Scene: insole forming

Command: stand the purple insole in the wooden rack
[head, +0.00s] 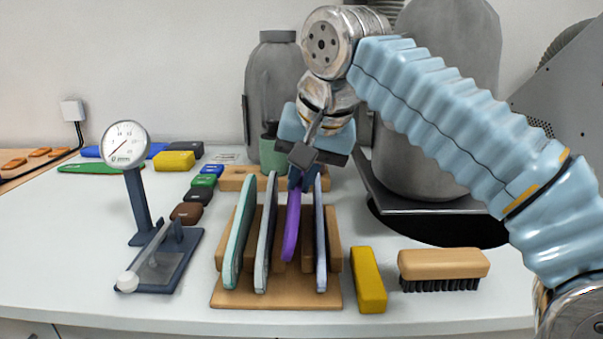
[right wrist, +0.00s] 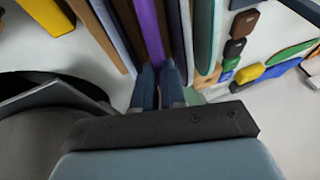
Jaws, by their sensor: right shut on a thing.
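The purple insole (head: 291,228) stands upright on edge among the other insoles in the wooden rack (head: 270,300). My right gripper (head: 303,180) is above the rack and shut on the upper end of the purple insole. In the right wrist view the purple insole (right wrist: 151,30) runs away from the fingertips (right wrist: 160,85). Two insoles, teal (head: 240,230) and grey (head: 266,235), stand to its left, and a blue-grey one (head: 320,235) to its right. Whether its lower edge rests on the rack base cannot be told. My left gripper is not in view.
A yellow block (head: 368,280) and a wooden brush (head: 443,265) lie right of the rack. A dial gauge (head: 125,145) on a stand is at the left. Several coloured blocks lie behind it. A large grey machine (head: 430,150) stands behind right.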

